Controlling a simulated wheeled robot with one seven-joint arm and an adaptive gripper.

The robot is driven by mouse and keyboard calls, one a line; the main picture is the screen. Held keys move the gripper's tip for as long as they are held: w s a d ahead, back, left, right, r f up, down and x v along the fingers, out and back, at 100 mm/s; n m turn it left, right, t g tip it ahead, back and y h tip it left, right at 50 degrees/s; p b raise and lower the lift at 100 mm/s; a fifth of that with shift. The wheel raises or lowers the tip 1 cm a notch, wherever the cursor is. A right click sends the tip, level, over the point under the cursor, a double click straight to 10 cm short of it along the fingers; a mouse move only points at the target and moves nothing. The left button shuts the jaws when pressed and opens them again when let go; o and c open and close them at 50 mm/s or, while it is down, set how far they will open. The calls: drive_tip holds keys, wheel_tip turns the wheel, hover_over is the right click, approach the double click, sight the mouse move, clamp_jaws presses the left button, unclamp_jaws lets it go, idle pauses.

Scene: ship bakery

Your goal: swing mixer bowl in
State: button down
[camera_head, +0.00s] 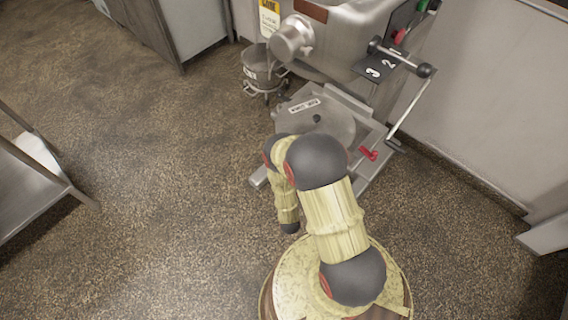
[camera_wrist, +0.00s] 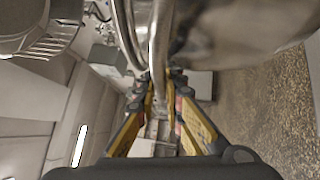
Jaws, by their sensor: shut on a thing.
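The mixer (camera_head: 345,45) is a grey metal machine at the top of the head view, with a round hub (camera_head: 292,38) on its side. In the wrist view, a large shiny metal bowl (camera_wrist: 230,30) with a curved rim fills the upper right. My gripper (camera_wrist: 160,88) is closed on the bowl's rim, with its yellow and black fingers on either side of it. The exact contact is partly blurred. In the head view my arm hides my gripper, and I cannot clearly make out the held bowl there.
A metal bucket (camera_head: 262,68) stands on a wheeled dolly left of the mixer. A metal table (camera_head: 32,165) stands at the left. The speckled floor between is clear.

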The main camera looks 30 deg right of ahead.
drive_tip(key=shift+s+d, duration=0.1)
drive_tip(key=shift+d, duration=0.05)
drive_tip(key=c, duration=2.2)
unclamp_jaws()
drive_tip(key=shift+d, duration=0.1)
drive_tip(key=shift+o, duration=0.2)
drive_tip(key=v, duration=0.7)
drive_tip(key=shift+s, duration=0.2)
drive_tip(key=shift+f, duration=0.15)
